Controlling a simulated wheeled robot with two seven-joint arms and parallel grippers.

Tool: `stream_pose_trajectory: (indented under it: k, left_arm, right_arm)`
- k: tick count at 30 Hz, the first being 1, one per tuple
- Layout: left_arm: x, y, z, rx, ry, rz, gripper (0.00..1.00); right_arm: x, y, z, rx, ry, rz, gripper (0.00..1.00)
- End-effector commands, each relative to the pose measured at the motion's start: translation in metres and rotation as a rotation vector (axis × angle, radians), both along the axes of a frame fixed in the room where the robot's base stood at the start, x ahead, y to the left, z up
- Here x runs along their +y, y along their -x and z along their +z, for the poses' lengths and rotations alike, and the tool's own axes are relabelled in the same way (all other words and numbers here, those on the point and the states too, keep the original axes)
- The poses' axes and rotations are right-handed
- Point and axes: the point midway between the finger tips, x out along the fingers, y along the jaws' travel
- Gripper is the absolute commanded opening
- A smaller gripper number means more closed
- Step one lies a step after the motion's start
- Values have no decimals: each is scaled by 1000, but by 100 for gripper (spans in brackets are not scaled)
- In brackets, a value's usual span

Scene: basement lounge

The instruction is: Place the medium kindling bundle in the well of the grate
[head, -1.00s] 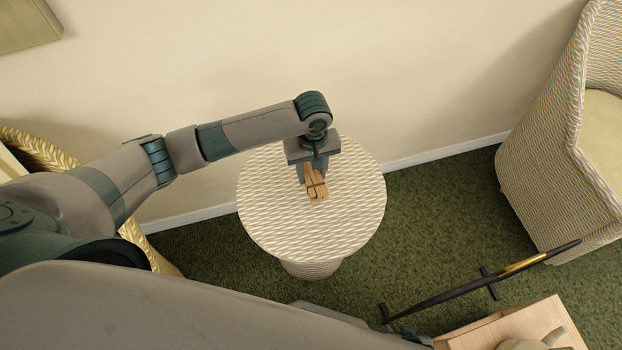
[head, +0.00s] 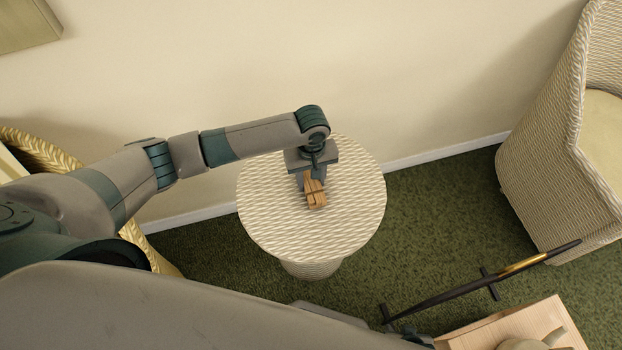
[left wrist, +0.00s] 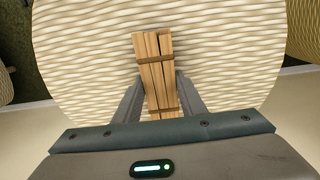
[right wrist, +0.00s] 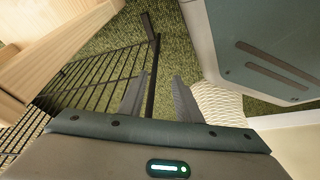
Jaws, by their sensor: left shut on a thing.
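The kindling bundle (head: 316,199) is a short stack of light wooden sticks bound with brown bands; it also shows in the left wrist view (left wrist: 153,50). My left gripper (head: 311,184) is shut on it, one finger at each side, over the round woven-pattern table (head: 265,215). I cannot tell whether the bundle touches the tabletop. Black bars (right wrist: 100,78) with a dark post show in the right wrist view; they look like the grate, but its well cannot be made out. My right gripper (right wrist: 159,77) is open and empty near these bars, its fingers apart.
A pale wooden surface (head: 500,325) with a pot-like object stands at the lower right, beside a curved black and gold rail (head: 460,285). A woven armchair (head: 550,170) stands at the right. Green carpet (head: 430,215) lies open between. The wall is behind the round table.

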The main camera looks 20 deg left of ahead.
Motion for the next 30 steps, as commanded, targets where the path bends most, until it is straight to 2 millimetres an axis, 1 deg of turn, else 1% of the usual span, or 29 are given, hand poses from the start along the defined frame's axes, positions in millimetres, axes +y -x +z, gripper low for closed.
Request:
stream_pose_trajectory:
  k: [6, 7, 8, 9, 21, 26, 30]
  left_arm:
    - [0, 0, -2, 0, 1, 0, 8]
    - [0, 0, -2, -1, 1, 0, 44]
    - [0, 0, -2, -1, 1, 0, 51]
    - [0, 0, -2, -1, 1, 0, 56]
    - [0, 0, 0, -1, 0, 0, 56]
    - [-1, -1, 14, -2, 2, 1, 56]
    - [0, -1, 34, -2, 2, 0, 56]
  right_arm:
    - [0, -1, 2, -7, -1, 0, 31]
    - [0, -1, 1, -9, -2, 0, 31]
    - [0, 0, 0, -9, -2, 0, 31]
    - [0, 0, -1, -7, -1, 0, 31]
    - [0, 4, -4, 4, 0, 1, 31]
    - [1, 0, 1, -3, -1, 1, 31]
    - [2, -2, 3, -16, -3, 2, 31]
